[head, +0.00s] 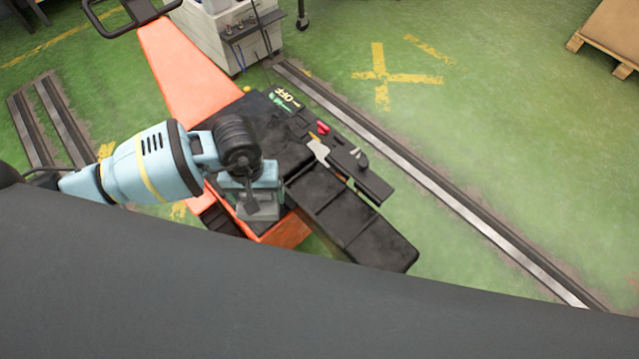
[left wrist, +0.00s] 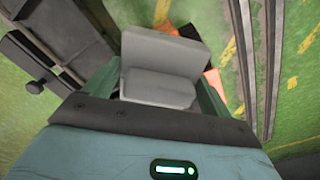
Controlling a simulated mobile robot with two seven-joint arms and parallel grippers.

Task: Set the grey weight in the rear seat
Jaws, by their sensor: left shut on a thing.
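The grey weight (left wrist: 160,88) is a stepped block between the two green fingers of my left gripper (left wrist: 158,95) in the left wrist view. In the head view my left gripper (head: 255,192) points down and is shut on the weight (head: 262,207), of which only the lower part shows. It is beside the black tray-like part (head: 365,235) with shallow divided sections, over the orange body's edge. I cannot tell which place is the rear seat. My right gripper is not in view.
An orange cart body (head: 180,60) carries a black top (head: 250,110) with small tools, a red item (head: 323,128) and a light-coloured tool (head: 318,148). A rail (head: 440,190) runs along the green floor to the right. A pale cabinet (head: 235,40) stands behind.

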